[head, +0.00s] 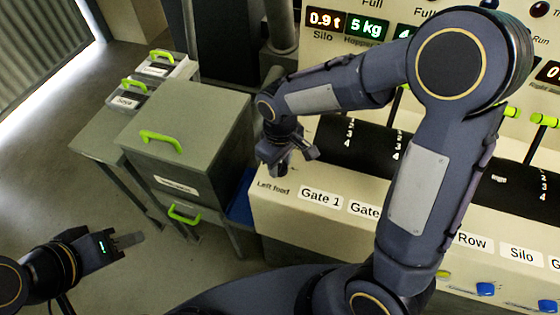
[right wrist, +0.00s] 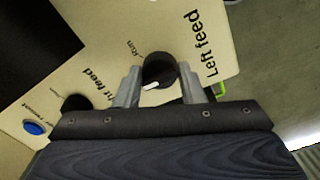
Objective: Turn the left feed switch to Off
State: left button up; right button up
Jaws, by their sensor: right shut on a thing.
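The left feed switch (right wrist: 158,68) is a round black knob with a white mark, beside the printed label "Left feed" (right wrist: 209,57) in the right wrist view. My right gripper (right wrist: 158,84) is shut on the knob, one finger on each side. The white mark points down-left in that view, away from the word "Run" (right wrist: 132,47). No "Off" label can be read there. In the head view my right gripper (head: 287,160) is above the "Left feed" label and hides the knob. My left gripper (head: 128,240) is at the lower left, away from the panel; its finger gap does not show.
The cream control panel (head: 330,222) carries gate labels and black scale strips. A second black knob (right wrist: 75,102) and a blue button (right wrist: 35,128) are nearby. A grey-green cabinet (head: 185,125) with green handles stands left of the panel. The floor (head: 70,180) at left is clear.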

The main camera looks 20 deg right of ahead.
aim_at(281, 164)
dwell(0.4)
jog(key=o, duration=1)
notch_tip(281, 164, up, 8)
jog(key=shift+f, duration=0.1)
jog(key=shift+d, duration=0.1)
jog(key=s+d+r+m+t+y, duration=0.1)
jog(key=s+d+m+t, duration=0.1)
jog(key=s, duration=0.3)
jog(key=s+d+r+m+t+y, duration=0.1)
jog(key=s+d+m, duration=0.2)
jog(key=s, duration=0.3)
jog(key=s+d+r+m+t+y, duration=0.1)
jog(key=s+d+m+t, duration=0.1)
jog(key=s, duration=0.3)
jog(key=shift+s+d+r+m+t+y, duration=0.1)
jog(key=shift+d+m+t+y, duration=0.1)
jog(key=shift+d+m, duration=0.25)
jog(key=shift+s+d+r+m+t+y, duration=0.1)
jog(key=shift+d+m+y, duration=0.1)
jog(key=shift+d+m, duration=0.2)
